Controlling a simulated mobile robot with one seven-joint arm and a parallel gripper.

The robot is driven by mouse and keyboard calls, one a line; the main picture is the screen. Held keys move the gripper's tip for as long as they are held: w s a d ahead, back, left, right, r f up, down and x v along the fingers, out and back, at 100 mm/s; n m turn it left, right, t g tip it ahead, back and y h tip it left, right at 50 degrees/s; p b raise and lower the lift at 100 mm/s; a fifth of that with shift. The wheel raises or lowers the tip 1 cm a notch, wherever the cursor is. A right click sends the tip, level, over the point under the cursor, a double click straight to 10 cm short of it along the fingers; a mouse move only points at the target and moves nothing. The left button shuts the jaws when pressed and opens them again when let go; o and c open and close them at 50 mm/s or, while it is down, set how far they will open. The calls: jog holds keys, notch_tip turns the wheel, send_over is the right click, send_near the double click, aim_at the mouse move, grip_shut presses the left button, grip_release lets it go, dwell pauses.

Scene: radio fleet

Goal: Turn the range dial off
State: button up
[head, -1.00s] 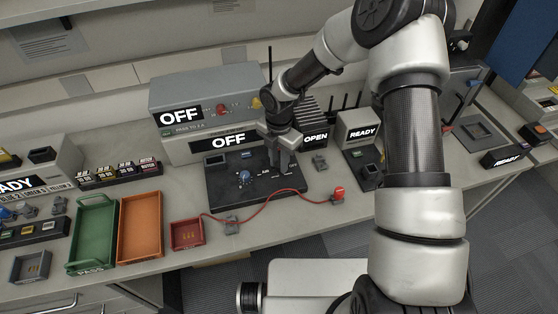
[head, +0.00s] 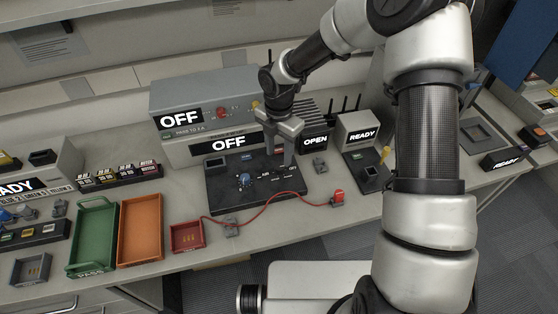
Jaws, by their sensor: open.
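A black panel (head: 225,197) lies flat on the bench. A small blue knob (head: 244,179) stands on its left part. Small white markings, one seeming to read OFF, lie to the right of the knob. I cannot tell for sure whether the knob is the range dial, nor read its pointer. My gripper (head: 281,158) points down over the panel's back right part, right of the blue knob and apart from it. It is open, and no object shows between its fingers. It hides part of the panel behind it.
Two grey boxes with OFF signs (head: 178,119) (head: 229,143) stand behind the panel. OPEN (head: 314,141) and READY (head: 362,136) signs are to the right. A red cable (head: 275,209) crosses in front. Red (head: 186,250), orange (head: 140,264) and green (head: 113,265) trays stand left.

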aim_at(279, 167)
notch_tip(279, 167, up, 12)
jog(key=shift+f+p, duration=0.15)
jog(key=shift+p, duration=0.15)
dwell(0.3)
